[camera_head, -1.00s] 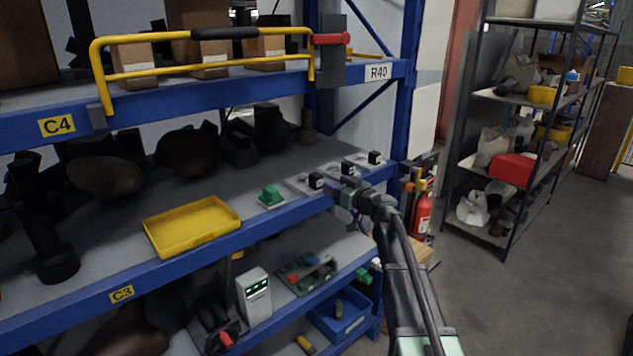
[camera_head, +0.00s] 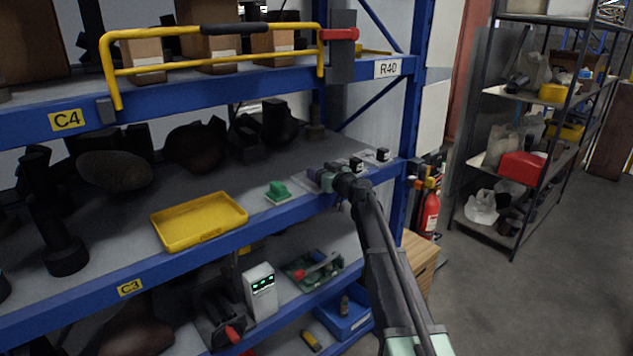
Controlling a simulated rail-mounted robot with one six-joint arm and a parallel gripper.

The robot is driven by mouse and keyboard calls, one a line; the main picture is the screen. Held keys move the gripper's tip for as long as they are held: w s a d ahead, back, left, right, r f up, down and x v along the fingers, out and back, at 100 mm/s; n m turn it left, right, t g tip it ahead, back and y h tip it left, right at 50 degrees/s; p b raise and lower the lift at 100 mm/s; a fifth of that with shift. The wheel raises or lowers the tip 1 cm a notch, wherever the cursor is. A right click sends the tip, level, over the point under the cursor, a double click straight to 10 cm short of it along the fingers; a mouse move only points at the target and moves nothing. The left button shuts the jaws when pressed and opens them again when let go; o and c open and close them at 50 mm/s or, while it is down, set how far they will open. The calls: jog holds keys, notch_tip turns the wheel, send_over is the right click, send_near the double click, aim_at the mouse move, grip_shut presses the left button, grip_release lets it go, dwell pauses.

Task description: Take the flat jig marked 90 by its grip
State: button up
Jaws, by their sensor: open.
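Flat pale jigs with small black grips stand in a row on the middle shelf. The rightmost jig's grip (camera_head: 383,155) and the middle jig's grip (camera_head: 356,163) show clear of my gripper. The leftmost jig is mostly hidden behind my gripper. The markings are too small to read, so I cannot tell which jig is 90. My gripper (camera_head: 317,178) is open at the leftmost jig, near the shelf's front edge. I cannot tell whether its fingers are around the grip or touching it.
A green-handled piece (camera_head: 278,191) and a yellow tray (camera_head: 199,221) sit left of my gripper on the same shelf (camera_head: 135,250). A blue upright (camera_head: 409,120) stands to the right. The upper shelf (camera_head: 240,84) with a yellow rail hangs above.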

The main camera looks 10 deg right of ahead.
grip_shut()
jog(key=shift+r, duration=0.15)
